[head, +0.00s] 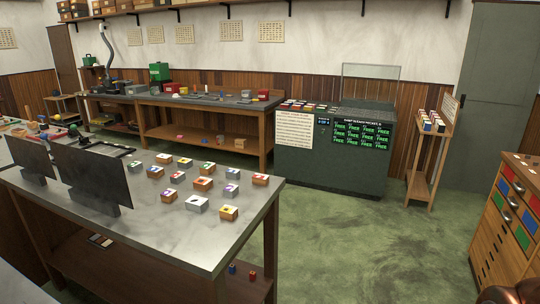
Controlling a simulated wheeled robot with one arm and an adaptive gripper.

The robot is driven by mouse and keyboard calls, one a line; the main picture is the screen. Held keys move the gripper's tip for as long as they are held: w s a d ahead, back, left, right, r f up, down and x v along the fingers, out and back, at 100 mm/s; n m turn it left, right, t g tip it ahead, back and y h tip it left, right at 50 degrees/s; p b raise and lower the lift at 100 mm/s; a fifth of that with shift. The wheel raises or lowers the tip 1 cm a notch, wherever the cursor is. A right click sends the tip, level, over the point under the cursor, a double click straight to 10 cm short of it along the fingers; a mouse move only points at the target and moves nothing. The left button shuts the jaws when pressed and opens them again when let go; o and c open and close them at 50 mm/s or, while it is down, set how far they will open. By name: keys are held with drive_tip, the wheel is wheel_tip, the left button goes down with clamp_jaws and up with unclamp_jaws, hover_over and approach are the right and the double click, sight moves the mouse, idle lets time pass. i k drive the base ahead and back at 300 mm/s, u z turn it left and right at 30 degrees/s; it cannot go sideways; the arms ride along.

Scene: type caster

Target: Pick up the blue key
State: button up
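No blue key can be made out for certain. A small blue piece (231,268) stands on the lower shelf of the near table, just left of a small red piece (252,275). Several small box-like blocks with coloured symbols (197,204) sit spread on the grey top of the near table (150,232). Some of them carry blue or purple marks, too small to read. My gripper is not seen in the head view.
A dark green cabinet (345,171) with a sign and rows of tiles stands behind the table. A wooden stand (420,190) and a drawer chest (503,240) are at right. Dark panels (92,178) stand on the near table. The green floor (370,240) between them is clear.

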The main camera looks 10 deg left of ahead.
sight(42, 117)
drive_tip(key=i, duration=5.2)
drive_tip(key=u, duration=2.65)
drive_tip(key=i, duration=4.95)
